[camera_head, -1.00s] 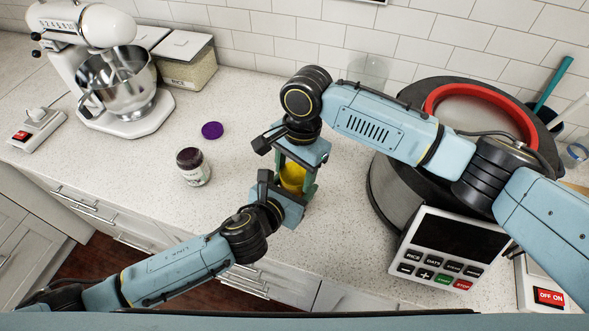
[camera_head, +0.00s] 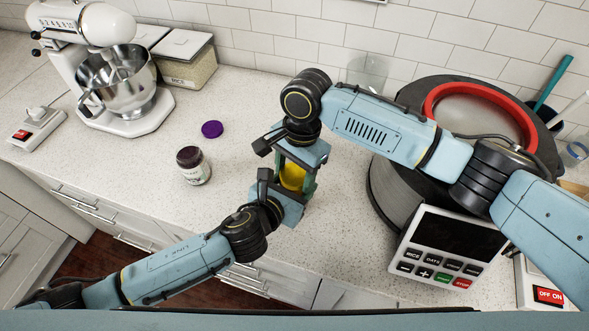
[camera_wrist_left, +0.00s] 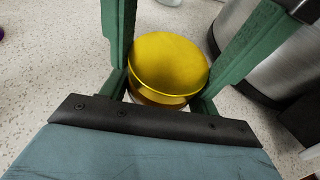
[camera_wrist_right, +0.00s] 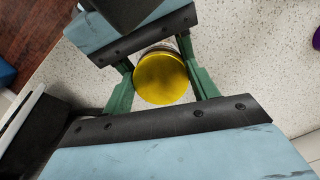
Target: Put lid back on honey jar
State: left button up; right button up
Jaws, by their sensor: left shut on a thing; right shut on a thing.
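The honey jar's yellow lid (camera_head: 292,177) shows between my two grippers in the head view. In the left wrist view the round gold lid (camera_wrist_left: 168,66) sits over the honey jar (camera_wrist_left: 158,97), whose body shows only as a narrow band below it. My left gripper (camera_head: 291,188) is shut on the jar from the front. My right gripper (camera_head: 294,170) is shut around the lid from behind and above. In the right wrist view the lid (camera_wrist_right: 161,78) is between its green fingers. Whether the lid is fully seated cannot be told.
A dark jar (camera_head: 193,166) with a white label stands to the left. A purple lid (camera_head: 212,129) lies behind it. A large cooker (camera_head: 400,190) stands at right, close to my right arm. A mixer (camera_head: 115,80) and a rice container (camera_head: 186,62) are at back left.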

jog(key=shift+s+d+f, duration=0.1)
jog(key=shift+d+f, duration=0.1)
jog(key=shift+f, duration=0.4)
jog(key=shift+a+r, duration=0.15)
jog(key=shift+r, duration=0.4)
jog(key=shift+a+r, duration=0.1)
jog(key=shift+r, duration=0.45)
dwell(0.5)
jog(key=shift+f, duration=0.55)
dwell(0.3)
